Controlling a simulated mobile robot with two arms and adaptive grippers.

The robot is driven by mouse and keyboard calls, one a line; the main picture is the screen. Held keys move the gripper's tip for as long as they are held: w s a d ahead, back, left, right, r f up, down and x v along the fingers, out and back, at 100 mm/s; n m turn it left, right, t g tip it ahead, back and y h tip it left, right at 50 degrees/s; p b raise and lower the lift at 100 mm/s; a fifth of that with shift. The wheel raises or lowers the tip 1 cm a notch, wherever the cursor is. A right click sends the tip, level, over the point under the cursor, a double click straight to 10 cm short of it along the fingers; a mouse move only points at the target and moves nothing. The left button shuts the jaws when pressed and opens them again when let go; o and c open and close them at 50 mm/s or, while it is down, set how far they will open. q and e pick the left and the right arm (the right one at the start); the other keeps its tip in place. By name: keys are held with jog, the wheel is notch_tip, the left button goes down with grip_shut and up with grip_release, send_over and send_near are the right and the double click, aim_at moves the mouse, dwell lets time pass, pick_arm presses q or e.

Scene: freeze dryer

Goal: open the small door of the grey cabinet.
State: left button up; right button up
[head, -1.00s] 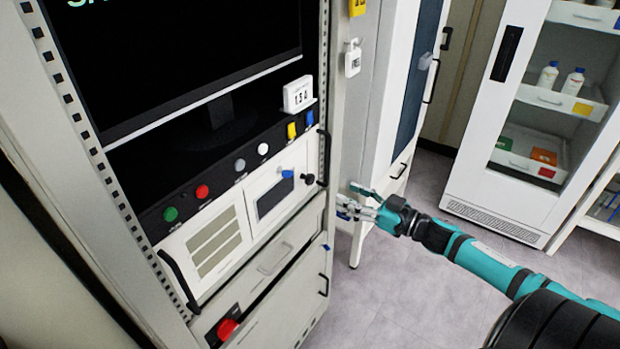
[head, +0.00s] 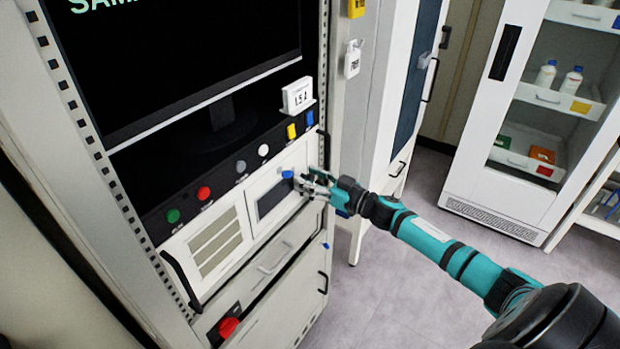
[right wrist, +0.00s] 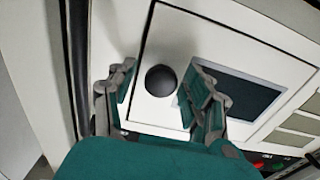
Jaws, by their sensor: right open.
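The grey cabinet (head: 105,195) stands at the left in the head view. Its small white door (head: 262,222) has a dark window (head: 272,199) and is closed. In the right wrist view the door (right wrist: 180,42) carries a round black knob (right wrist: 160,80) near its edge. My right gripper (head: 308,184) is open in front of the door's right side and hides the knob in the head view. In the right wrist view its fingers (right wrist: 160,84) are spread on either side of the knob; I cannot tell whether they touch it. My left gripper is out of view.

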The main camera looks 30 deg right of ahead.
grip_shut()
dwell(0.6)
